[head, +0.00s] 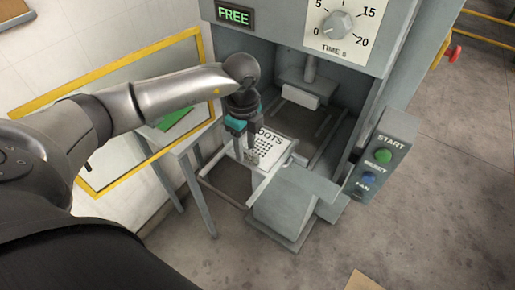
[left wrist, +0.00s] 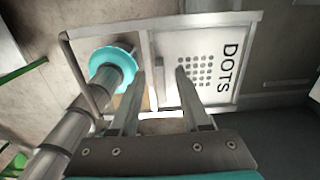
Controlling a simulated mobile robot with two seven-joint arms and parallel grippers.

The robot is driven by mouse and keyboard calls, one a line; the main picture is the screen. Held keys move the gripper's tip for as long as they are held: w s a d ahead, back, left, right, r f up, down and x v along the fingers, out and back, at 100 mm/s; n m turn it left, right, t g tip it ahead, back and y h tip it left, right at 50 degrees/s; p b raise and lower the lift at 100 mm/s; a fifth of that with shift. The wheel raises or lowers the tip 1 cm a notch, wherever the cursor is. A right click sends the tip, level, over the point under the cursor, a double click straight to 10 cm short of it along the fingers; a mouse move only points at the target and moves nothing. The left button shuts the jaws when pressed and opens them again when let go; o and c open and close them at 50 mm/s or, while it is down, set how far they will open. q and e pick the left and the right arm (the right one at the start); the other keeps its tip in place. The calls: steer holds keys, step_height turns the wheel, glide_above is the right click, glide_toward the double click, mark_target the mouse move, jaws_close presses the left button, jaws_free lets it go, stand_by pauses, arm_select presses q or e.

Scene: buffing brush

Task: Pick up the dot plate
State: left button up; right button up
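The dot plate (head: 272,146) is a white plate with a grid of black dots and the word DOTS. It lies at the front of the grey machine's opening. In the left wrist view the dot plate (left wrist: 222,98) lies ahead of the fingers, its edge passing behind the right finger. My left gripper (head: 246,160) points down at the plate's left side. In the left wrist view its two fingers (left wrist: 158,84) are apart with the plate's left edge area between them. I cannot tell whether they touch it. My right gripper is not in view.
The grey machine (head: 385,45) has a FREE sign, a time dial (head: 338,24) and a button box (head: 383,155) on its right. A yellow-framed panel (head: 110,75) and a small side table (head: 183,145) with a green item stand left.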

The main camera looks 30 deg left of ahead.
arm_select(q)
jaws_close()
steer(key=shift+r, duration=0.1)
stand_by(0.6)
